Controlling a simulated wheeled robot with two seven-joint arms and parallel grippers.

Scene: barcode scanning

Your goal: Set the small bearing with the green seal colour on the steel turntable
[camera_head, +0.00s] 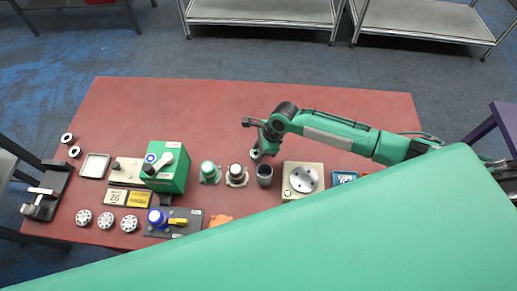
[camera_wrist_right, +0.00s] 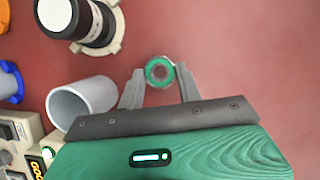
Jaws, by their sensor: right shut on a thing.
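The small bearing (camera_wrist_right: 160,72) is a steel ring with a green seal. In the right wrist view it sits between the fingertips of my right gripper (camera_wrist_right: 161,80), which is shut on it. The turntable (camera_head: 303,178) is a round steel disc on a beige box, to the right of and nearer than the gripper. My left gripper is not in view.
A cup (camera_head: 264,172) stands beside the beige box and also shows in the wrist view (camera_wrist_right: 80,105). Two rings (camera_head: 67,138) lie far left. The back of the table is clear.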

